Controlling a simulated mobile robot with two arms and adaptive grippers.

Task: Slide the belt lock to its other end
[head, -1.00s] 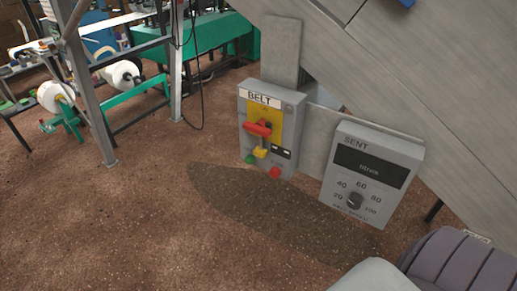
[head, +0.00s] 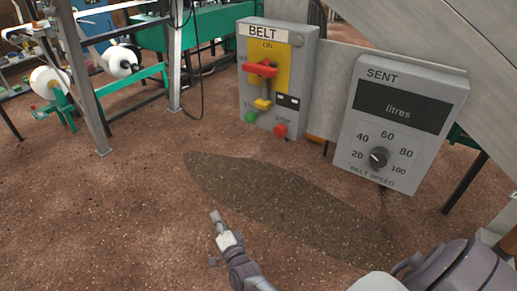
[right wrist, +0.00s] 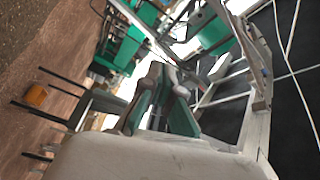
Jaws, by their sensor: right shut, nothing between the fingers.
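The grey BELT box (head: 313,50) stands at upper centre in the head view. On its yellow plate is a red handle (head: 262,69), lying roughly across. My left gripper is not in view.
A green button (head: 251,117) and a red button (head: 280,130) sit below the lock. The SENT box (head: 412,150), with a black dial (head: 379,157), stands to the right. A grey metal post (head: 82,80) is at left. The floor between my gripper and the box is clear.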

